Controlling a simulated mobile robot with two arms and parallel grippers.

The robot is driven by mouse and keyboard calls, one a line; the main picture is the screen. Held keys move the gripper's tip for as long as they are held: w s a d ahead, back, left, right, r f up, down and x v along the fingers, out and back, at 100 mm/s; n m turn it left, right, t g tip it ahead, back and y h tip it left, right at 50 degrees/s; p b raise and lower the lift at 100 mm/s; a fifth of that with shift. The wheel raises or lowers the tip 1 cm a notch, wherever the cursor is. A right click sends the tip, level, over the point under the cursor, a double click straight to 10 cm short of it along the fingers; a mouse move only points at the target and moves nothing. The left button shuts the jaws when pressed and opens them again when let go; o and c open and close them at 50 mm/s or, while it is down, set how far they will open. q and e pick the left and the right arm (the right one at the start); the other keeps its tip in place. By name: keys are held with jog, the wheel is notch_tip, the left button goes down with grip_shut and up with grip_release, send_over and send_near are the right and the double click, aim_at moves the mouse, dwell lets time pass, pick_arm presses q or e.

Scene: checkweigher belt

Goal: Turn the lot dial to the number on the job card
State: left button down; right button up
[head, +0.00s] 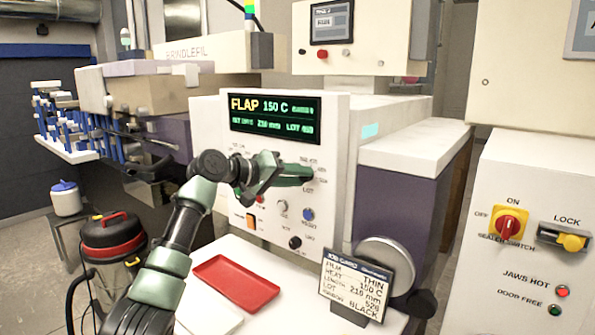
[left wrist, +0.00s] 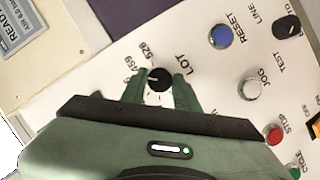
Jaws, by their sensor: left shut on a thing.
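The lot dial (left wrist: 158,80) is a black round knob with a small white mark, on the white control panel (head: 205,125). The numbers 459 and what looks like 528 are printed beside it in the left wrist view. My left gripper (left wrist: 158,88) is shut on the dial, one finger on each side. In the head view my left gripper (head: 306,174) hides the dial. The job card (head: 354,286) stands at the lower right and seems to read LOT 528. The panel's screen (head: 275,118) shows a LOT number too small to read surely. My right gripper is not in view.
A blue RESET button (left wrist: 221,36), a white JOG button (left wrist: 250,88) and a red STOP button (left wrist: 274,134) sit near the dial. A red tray (head: 235,283) lies on the white shelf below. A grey disc (head: 385,255) stands behind the card.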

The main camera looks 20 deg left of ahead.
pick_arm(q)
jog(key=m+y+p, duration=0.1)
jog(key=m+p, duration=0.1)
jog(key=m+y+p, duration=0.2)
jog(key=m, duration=0.1)
jog(key=m+y+p, duration=0.1)
jog(key=m+y, duration=0.1)
jog(key=shift+s+d+m+t+p, duration=0.1)
jog(key=shift+d+m+t+p, duration=0.2)
jog(key=shift+m+t+p, duration=0.1)
jog(key=shift+f, duration=0.1)
dwell(0.4)
jog(key=c, duration=1.1)
grip_release()
jog(key=shift+o, duration=0.2)
jog(key=b+v, duration=0.2)
jog(key=v, duration=0.6)
